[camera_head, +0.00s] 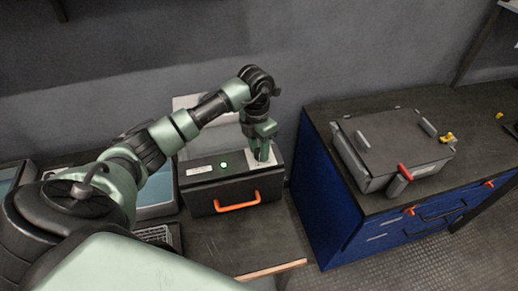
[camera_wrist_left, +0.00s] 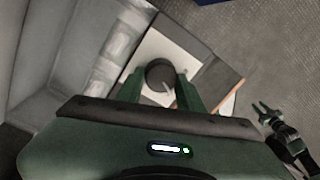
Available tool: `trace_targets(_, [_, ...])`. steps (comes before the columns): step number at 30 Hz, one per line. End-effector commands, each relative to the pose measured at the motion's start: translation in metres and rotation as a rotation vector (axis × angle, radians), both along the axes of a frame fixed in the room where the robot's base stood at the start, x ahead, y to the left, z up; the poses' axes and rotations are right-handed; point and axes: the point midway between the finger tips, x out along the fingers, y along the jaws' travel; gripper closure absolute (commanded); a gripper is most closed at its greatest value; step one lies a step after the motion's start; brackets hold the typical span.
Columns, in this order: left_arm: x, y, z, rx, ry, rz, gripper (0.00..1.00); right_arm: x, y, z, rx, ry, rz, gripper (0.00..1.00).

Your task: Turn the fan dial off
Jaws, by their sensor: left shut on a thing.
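The fan dial is a dark round knob (camera_wrist_left: 160,74) on a white plate (camera_wrist_left: 178,50) in the left wrist view. The plate (camera_head: 252,163) also shows on top of a black box (camera_head: 202,201) in the head view. My left gripper (camera_head: 262,158) points down onto this plate, and its fingers hide the dial there. In the left wrist view, the two green fingers (camera_wrist_left: 160,92) are on either side of the dial, shut on it. My right gripper (camera_wrist_left: 266,111) appears small at the right of the left wrist view, its fingers apart and empty.
The black box has a lit green light (camera_head: 223,165) and an orange handle (camera_head: 237,203). A blue cabinet (camera_head: 328,194) at the right carries a grey box (camera_head: 394,143) with a red-topped lever (camera_head: 404,173). A keyboard (camera_head: 158,235) lies left of the black box. Floor shows between the benches.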

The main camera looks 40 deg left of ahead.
Motion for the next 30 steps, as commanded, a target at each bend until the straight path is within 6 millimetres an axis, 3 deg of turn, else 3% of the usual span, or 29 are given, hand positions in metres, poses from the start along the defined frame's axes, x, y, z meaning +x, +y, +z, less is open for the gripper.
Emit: trace_targets(30, [0.0002, -0.0028, 0.0012, -0.002, -0.005, 0.842, 1.00, 0.0030, 0.0006, -0.0109, 0.001, -0.005, -0.001, 0.67])
